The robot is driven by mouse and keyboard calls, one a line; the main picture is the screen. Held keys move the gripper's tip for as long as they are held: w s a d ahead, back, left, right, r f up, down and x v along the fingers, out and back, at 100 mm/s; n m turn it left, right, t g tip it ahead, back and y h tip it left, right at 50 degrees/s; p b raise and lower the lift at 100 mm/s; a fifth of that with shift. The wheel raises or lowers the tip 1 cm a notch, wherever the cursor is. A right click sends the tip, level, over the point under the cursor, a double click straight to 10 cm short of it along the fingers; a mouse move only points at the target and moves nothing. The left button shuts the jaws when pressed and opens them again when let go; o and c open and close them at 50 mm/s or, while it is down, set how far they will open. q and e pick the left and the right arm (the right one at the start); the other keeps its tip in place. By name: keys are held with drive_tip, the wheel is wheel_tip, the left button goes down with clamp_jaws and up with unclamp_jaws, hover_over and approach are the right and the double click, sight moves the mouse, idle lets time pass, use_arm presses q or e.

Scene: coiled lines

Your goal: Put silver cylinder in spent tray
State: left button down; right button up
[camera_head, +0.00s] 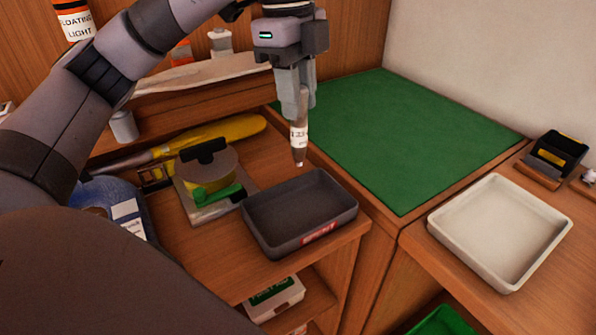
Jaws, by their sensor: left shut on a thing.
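My left gripper (299,117) points down near the middle of the view, shut on a small silver cylinder (299,155). The cylinder hangs roughly upright, with a pale printed label and a narrow neck at its lower end. Its upper part is hidden between the fingers. The dark grey tray (318,237) with a red label on its front stands on the wooden surface, just below the cylinder in the picture. I take it for the spent tray; the label is too small to read. The tray looks empty. The cylinder appears above its back edge. My right gripper is not in view.
A cream tray (437,229), empty, stands at the right. A green mat (400,140) lies clear behind. Left of the dark tray are a round device (208,165) on a plate, a yellow item (235,128) and a blue item (93,195).

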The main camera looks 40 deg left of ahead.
sight(298, 164)
use_arm(q)
wheel_tip(298, 164, down, 7)
drive_tip(key=shift+b, duration=0.9)
drive_tip(key=shift+f, duration=0.75)
drive_tip(key=shift+f+b, duration=0.35)
drive_tip(key=shift+f, duration=1.4)
drive_tip(key=shift+f, duration=0.25)
drive_tip(key=c, duration=0.9)
unclamp_jaws()
drive_tip(key=shift+r, duration=0.1)
